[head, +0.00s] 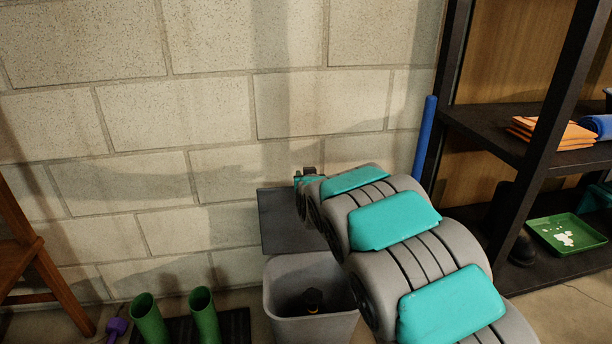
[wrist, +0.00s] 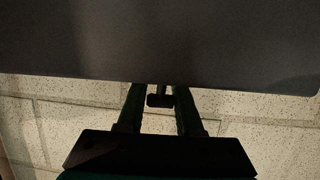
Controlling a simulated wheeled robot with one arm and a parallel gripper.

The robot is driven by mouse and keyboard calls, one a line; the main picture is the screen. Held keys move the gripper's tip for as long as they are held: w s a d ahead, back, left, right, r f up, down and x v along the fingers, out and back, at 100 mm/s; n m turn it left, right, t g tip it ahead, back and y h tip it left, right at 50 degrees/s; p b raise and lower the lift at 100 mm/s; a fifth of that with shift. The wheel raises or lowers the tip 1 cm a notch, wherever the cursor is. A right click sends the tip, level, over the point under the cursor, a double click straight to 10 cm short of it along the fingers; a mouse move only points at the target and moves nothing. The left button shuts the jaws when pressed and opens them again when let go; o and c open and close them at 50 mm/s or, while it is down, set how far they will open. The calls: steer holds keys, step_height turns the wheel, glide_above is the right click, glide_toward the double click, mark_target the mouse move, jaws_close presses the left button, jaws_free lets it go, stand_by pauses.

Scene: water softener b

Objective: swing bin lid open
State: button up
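The grey bin (head: 285,325) stands on the floor in front of the block wall, with its top open and a dark object (head: 312,298) visible inside. Its dark grey lid (head: 283,222) stands raised at the back, close to the wall. The lid's dark face (wrist: 160,40) fills the upper part of the wrist view. My gripper (wrist: 160,92) has its two fingers apart near the lid's edge. A small dark piece (wrist: 160,100) shows between them; contact cannot be told. In the head view, my arm hides most of the gripper and the lid's right part.
Green boots (head: 204,315) stand on a dark mat left of the bin. A wooden chair (head: 40,260) is at far left. A dark shelf (head: 490,135) with orange cloth (head: 550,133) and a green tray (head: 575,240) is at right. A blue pole (head: 425,140) leans beside it.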

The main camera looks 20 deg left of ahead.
steer(key=o, duration=0.4)
steer(key=shift+c, duration=0.2)
steer(key=v, duration=0.8)
stand_by(0.3)
